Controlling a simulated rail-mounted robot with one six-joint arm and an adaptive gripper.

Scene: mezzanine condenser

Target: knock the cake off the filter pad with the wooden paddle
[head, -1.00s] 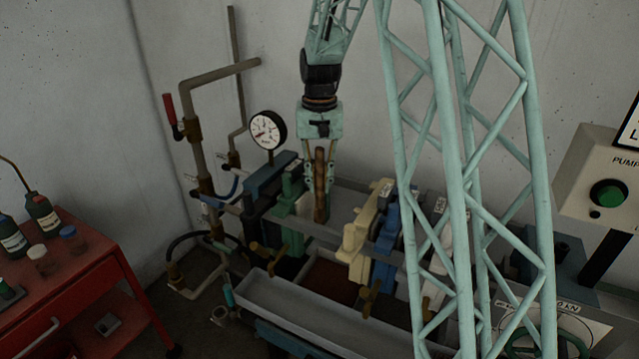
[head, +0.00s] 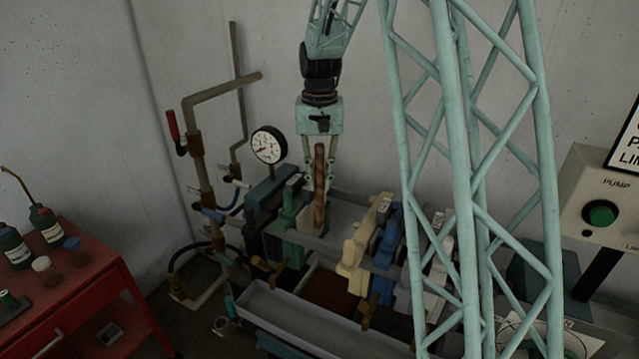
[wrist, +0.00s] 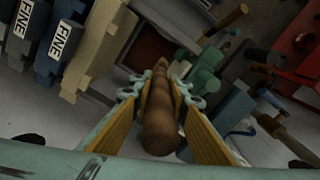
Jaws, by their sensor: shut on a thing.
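My gripper (head: 319,170) is shut on the wooden paddle (head: 319,188), a brown, roughly upright stick, above the filter press. The wrist view shows the paddle (wrist: 160,115) between the yellow-lined fingers, its rounded handle end nearest the camera. The paddle hangs in the gap between the green plate (head: 290,208) and the cream plate (head: 360,238). A pale patch (head: 305,220) shows by the green plate, just left of the paddle's lower end. I cannot tell whether it is the filter pad or the cake, nor whether the paddle touches it.
Blue plates (head: 388,243) and a white plate stand right of the cream one. A long grey trough (head: 300,312) lies in front, with a dark reddish-brown area behind it. A pressure gauge (head: 268,145) and pipes are at left, with a red cart (head: 90,290) in front.

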